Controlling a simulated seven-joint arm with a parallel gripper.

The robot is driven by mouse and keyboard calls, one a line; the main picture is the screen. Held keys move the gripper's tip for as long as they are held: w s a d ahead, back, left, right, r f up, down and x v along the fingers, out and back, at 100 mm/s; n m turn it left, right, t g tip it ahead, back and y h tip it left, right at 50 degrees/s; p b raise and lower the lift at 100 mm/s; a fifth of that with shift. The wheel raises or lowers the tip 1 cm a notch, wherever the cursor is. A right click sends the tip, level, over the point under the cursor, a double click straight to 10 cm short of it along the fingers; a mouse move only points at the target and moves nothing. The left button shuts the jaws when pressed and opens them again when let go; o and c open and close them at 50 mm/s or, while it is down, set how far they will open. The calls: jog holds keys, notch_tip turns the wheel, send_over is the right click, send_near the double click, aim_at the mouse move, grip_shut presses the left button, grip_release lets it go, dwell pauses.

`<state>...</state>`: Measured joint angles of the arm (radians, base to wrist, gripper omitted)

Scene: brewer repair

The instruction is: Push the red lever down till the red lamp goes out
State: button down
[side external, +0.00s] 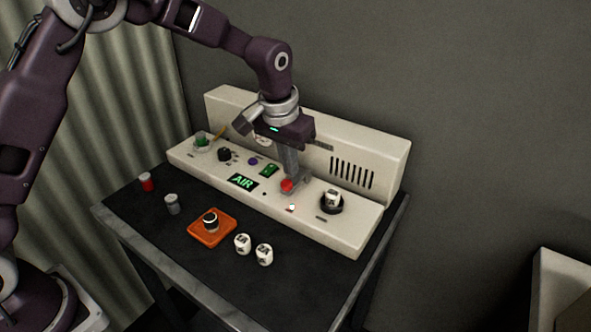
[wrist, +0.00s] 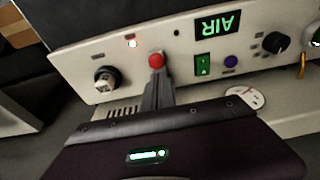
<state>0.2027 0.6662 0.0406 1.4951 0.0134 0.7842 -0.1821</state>
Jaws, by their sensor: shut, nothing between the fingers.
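The red lever (side external: 287,185) shows as a red ball on the pale console's sloping front, right of the green switch; it also shows in the wrist view (wrist: 157,60). A small lamp (side external: 291,207) lies just in front of it. In the wrist view the lamp (wrist: 132,43) glows bright white with a reddish rim, so it looks lit. My gripper (side external: 291,178) is shut and empty, pointing down with its fingertips right at the red ball. In the wrist view the fingertips (wrist: 158,80) meet the ball's edge; I cannot tell whether they press on it.
The console (side external: 355,228) carries a lit AIR sign (side external: 242,181), a green switch (side external: 268,170), a black knob (side external: 224,155) and a socket with a white piece (side external: 333,197). On the dark table stand an orange tray (side external: 195,232), two white pieces (side external: 264,254) and two small containers (side external: 172,204).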

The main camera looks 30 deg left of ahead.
aim_at(290, 182)
notch_tip(290, 182, up, 8)
jog(key=shift+f, duration=0.15)
dwell(0.4)
jog(key=s+a+r+t, duration=0.1)
jog(key=s+a+r, duration=0.1)
jog(key=s+r, duration=0.4)
jog(key=s+a+r+t, duration=0.1)
jog(key=s+a+r, duration=0.25)
jog(key=s, duration=0.35)
jog(key=s+a+f, duration=0.1)
jog(key=s, duration=0.9)
jog(key=s+a+f+t, duration=0.1)
jog(key=s+f, duration=0.1)
jog(key=s, duration=0.8)
jog(key=shift+a+f, duration=0.2)
jog(key=shift+f, duration=0.05)
jog(key=c, duration=2.2)
grip_release()
